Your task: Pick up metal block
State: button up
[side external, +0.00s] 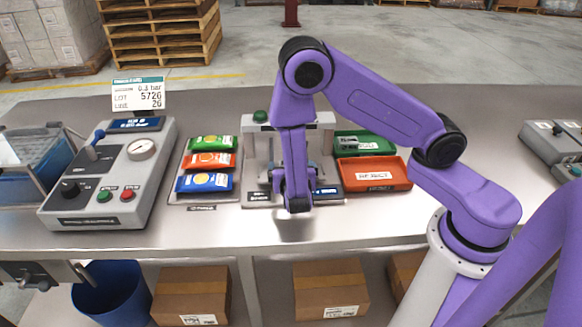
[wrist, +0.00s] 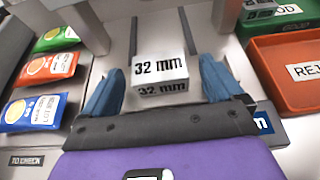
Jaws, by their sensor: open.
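The metal block (wrist: 160,70) is a pale silver-white cube marked "32 mm" on its top and front faces. In the wrist view it sits between two dark rails, just ahead of my gripper. My gripper (wrist: 160,84) is open, with one blue finger on each side of the block and gaps visible on both sides. The block is hidden behind my arm there.
Green, orange and blue packets (side external: 207,160) lie on a tray to the left. An orange REJECT bin (side external: 374,174) and a green bin (side external: 364,143) stand close on the right. A grey control box (side external: 112,180) is farther left.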

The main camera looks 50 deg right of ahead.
jog(key=c, duration=1.3)
jog(key=shift+r, duration=0.1)
jog(key=shift+r, duration=0.7)
jog(key=shift+s+r, duration=5.65)
jog(key=shift+s, duration=1.2)
jog(key=w+d+r+n+t+y, duration=0.1)
jog(key=w+n+y, duration=0.1)
jog(key=w, duration=0.3)
jog(key=w+r+n+t+y, duration=0.1)
jog(key=w+r, duration=0.1)
jog(key=w, duration=0.3)
jog(key=w+d+r+n+t+y, duration=0.1)
jog(key=w+n+y, duration=0.1)
jog(key=w, duration=0.3)
jog(key=shift+d+r+n+y, duration=0.3)
jog(key=shift+r, duration=0.1)
